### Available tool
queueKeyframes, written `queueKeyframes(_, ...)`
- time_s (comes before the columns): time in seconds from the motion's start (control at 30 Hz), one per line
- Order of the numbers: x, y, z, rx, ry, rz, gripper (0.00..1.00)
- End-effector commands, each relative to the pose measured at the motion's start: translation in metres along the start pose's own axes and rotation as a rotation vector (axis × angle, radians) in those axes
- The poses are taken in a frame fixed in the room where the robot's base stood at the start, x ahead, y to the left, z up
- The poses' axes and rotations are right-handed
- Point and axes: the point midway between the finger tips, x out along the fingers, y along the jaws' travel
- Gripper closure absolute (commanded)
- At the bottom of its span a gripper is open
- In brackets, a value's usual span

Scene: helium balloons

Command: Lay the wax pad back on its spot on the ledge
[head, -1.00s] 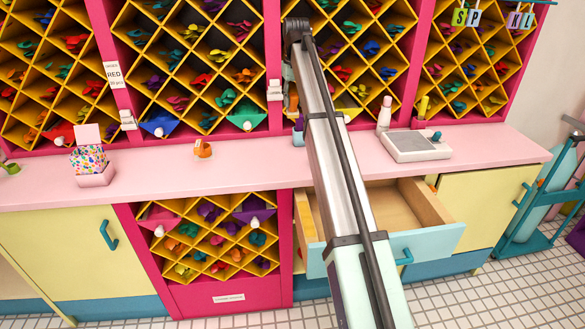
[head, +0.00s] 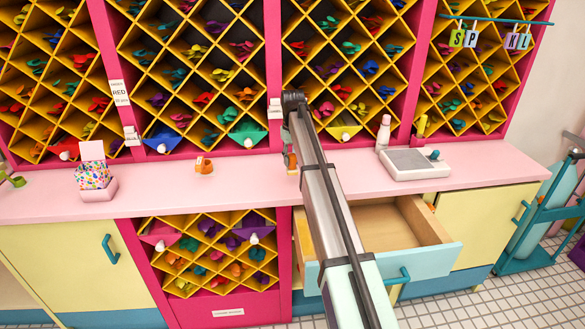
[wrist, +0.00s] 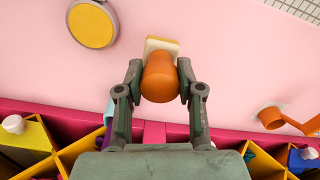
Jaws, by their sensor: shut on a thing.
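The wax pad (wrist: 161,45), a cream block with a rounded orange knob (wrist: 159,82), is in my gripper (wrist: 158,75) in the wrist view. The two dark green fingers close on the knob from both sides, and the pad projects past them over the pink ledge (wrist: 230,50). Whether the pad touches the ledge is unclear. In the head view my gripper (head: 290,158) is low over the ledge (head: 245,178), and my arm hides part of the area. I cannot make out a marked spot for the pad.
A yellow disc with a grey rim (wrist: 93,25) lies on the ledge beside the pad. An orange dispenser (head: 204,165) stands left of my gripper. An open drawer (head: 433,261) juts out below.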

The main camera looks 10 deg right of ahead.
Motion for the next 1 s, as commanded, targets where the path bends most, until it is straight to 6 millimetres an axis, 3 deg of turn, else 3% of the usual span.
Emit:
queueKeyframes(0.27,0.017,0.000,0.001,0.000,-0.002,0.000,1.00)
queueKeyframes(0.5,0.047,0.000,0.001,0.000,0.000,0.000,1.00)
queueKeyframes(0.9,0.053,0.000,0.001,0.000,0.000,0.000,1.00)
queueKeyframes(0.93,0.053,0.000,0.001,0.000,0.000,0.000,0.56)
queueKeyframes(1.0,0.053,0.000,0.001,0.000,0.000,0.000,0.38)
